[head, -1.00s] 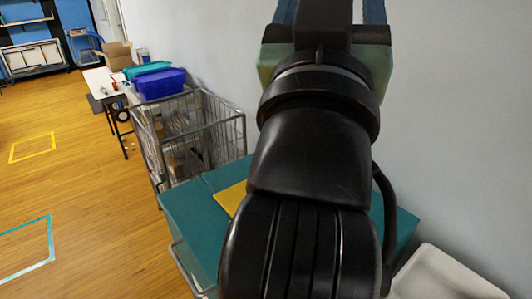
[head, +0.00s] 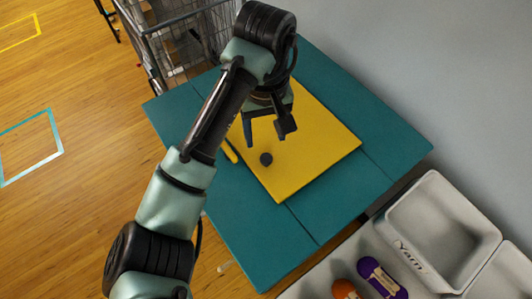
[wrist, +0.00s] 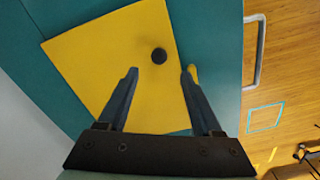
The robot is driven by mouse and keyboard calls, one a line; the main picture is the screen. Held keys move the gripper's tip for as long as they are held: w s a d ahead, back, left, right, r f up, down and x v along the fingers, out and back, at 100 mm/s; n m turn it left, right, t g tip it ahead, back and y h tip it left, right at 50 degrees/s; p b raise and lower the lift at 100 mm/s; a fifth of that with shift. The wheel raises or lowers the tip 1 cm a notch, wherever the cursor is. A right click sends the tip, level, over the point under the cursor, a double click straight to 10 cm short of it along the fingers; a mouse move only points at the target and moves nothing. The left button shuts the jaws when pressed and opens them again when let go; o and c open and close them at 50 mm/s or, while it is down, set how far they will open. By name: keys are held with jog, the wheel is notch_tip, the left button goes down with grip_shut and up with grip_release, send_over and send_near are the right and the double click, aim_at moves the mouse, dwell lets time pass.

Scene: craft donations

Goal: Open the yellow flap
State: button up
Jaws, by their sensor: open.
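The yellow flap (head: 315,150) lies flat and closed on the top of a teal box (head: 370,140). A small round black knob (head: 266,159) sits near one edge of the flap. The flap also shows in the wrist view (wrist: 90,55), with the knob (wrist: 159,56) just beyond and between my fingertips. My gripper (head: 267,136) is open and empty above the flap, with its fingers pointing down towards the knob. In the wrist view my gripper (wrist: 160,71) has its fingers spread apart. I cannot tell its exact height above the flap.
A small yellow strip (head: 230,151) lies beside the flap's knob edge. A wire cage cart (head: 190,30) stands behind the box. White bins (head: 440,225), one marked Yarn, are at the lower right. A grey wall is on the right; open wooden floor (head: 70,230) is on the left.

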aim_at(266, 157)
notch_tip(266, 157, down, 9)
jog(key=shift+w+r+b, duration=0.1)
jog(key=shift+r+b, duration=0.1)
jog(key=shift+b, duration=0.4)
grip_shut()
dwell(1.1)
